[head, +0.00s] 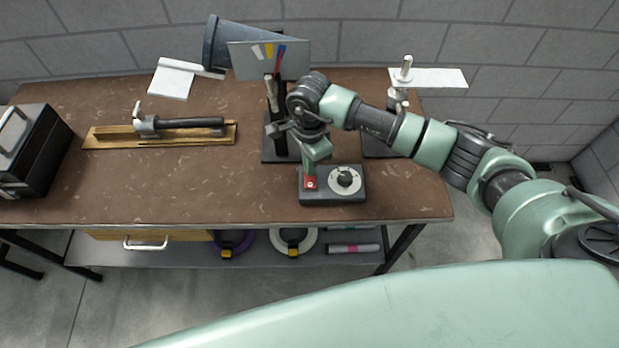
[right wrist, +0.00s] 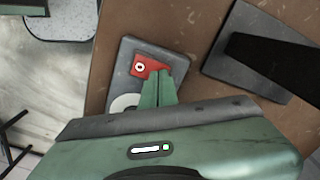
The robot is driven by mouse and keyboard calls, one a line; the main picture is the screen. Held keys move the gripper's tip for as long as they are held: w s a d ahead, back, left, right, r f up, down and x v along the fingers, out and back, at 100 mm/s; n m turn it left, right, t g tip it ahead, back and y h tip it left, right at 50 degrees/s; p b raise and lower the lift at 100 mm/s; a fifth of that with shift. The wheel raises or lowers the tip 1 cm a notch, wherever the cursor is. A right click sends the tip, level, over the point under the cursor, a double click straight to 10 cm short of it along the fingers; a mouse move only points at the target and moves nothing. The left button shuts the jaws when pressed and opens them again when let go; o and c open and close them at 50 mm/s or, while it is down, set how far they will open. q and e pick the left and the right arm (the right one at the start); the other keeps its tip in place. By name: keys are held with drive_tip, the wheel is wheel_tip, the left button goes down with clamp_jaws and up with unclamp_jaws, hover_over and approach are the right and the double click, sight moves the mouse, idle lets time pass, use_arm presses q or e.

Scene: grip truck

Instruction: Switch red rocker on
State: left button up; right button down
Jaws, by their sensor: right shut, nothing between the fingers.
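The red rocker (head: 310,183) sits on the left part of a dark grey switch box (head: 333,197) near the front edge of the table. A round pale dial with a black knob (head: 345,180) is on the box to its right. My right gripper (head: 309,177) is shut and empty, pointing down with its fingertips at the rocker's far side. In the right wrist view the green fingertips (right wrist: 164,74) overlap the edge of the red rocker (right wrist: 143,67); whether they touch it I cannot tell. A white mark shows on the rocker. My left gripper is not in view.
A black stand with a panel (head: 283,60) rises just behind the switch box. A hammer-like tool (head: 185,123) lies on a wooden board at left. A black case (head: 32,150) stands at the far left. The table (head: 180,190) is clear left of the box.

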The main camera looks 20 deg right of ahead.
drive_tip(key=shift+f+b, duration=0.45)
drive_tip(key=shift+f, duration=0.05)
drive_tip(key=shift+r, duration=0.1)
drive_tip(key=shift+r+p, duration=1.85)
drive_tip(key=shift+r, duration=1.65)
